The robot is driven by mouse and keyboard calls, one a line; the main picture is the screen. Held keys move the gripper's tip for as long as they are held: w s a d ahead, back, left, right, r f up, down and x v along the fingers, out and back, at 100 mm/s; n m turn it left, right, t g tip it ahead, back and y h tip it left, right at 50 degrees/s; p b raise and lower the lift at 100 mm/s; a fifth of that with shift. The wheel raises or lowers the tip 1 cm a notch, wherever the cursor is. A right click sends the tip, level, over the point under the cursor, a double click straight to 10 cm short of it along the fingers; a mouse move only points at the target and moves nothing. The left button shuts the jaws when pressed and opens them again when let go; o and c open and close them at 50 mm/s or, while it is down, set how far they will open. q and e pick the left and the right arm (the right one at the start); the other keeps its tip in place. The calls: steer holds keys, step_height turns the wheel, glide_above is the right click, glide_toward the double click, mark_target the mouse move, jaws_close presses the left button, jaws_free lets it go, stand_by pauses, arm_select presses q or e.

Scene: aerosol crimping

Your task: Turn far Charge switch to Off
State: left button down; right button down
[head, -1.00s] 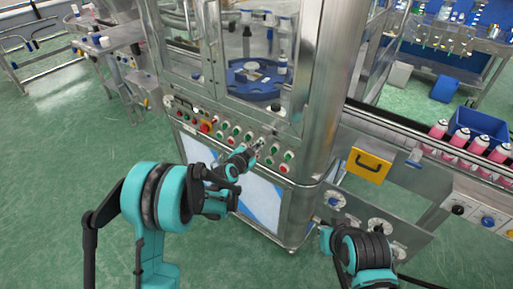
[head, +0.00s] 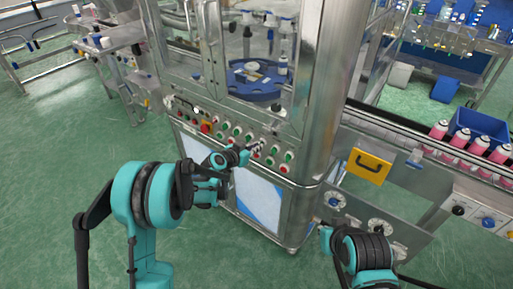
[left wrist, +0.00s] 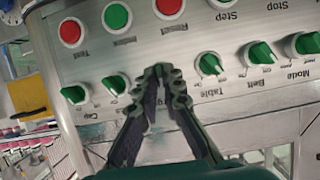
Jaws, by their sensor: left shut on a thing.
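The control panel (head: 225,134) on the machine's front carries rows of buttons and green switches. In the left wrist view the panel (left wrist: 285,85) appears upside down. My left gripper (head: 256,148) reaches it from the left; its dark fingers (left wrist: 163,78) are shut on the Charge switch in the left wrist view. The fingers hide that knob and most of its label, so I cannot read its setting.
A red button (left wrist: 168,7) and a green button (left wrist: 117,17) sit close to the fingers. The machine's metal column (head: 318,100) rises right of the panel. A yellow box (head: 369,165) and a conveyor with pink cans (head: 460,138) are further right. The green floor in front is clear.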

arm_select(q)
steer(key=n+h, duration=0.1)
steer(key=n, duration=0.1)
steer(key=n+g+h+b, duration=0.1)
steer(key=n, duration=0.1)
steer(key=shift+w+a+f+g, duration=0.1)
steer(key=shift+a+g, duration=0.1)
steer(key=shift+g, duration=0.1)
steer(key=shift+h, duration=0.4)
steer(key=c, duration=1.7)
jaws_free()
steer(key=v, duration=1.2)
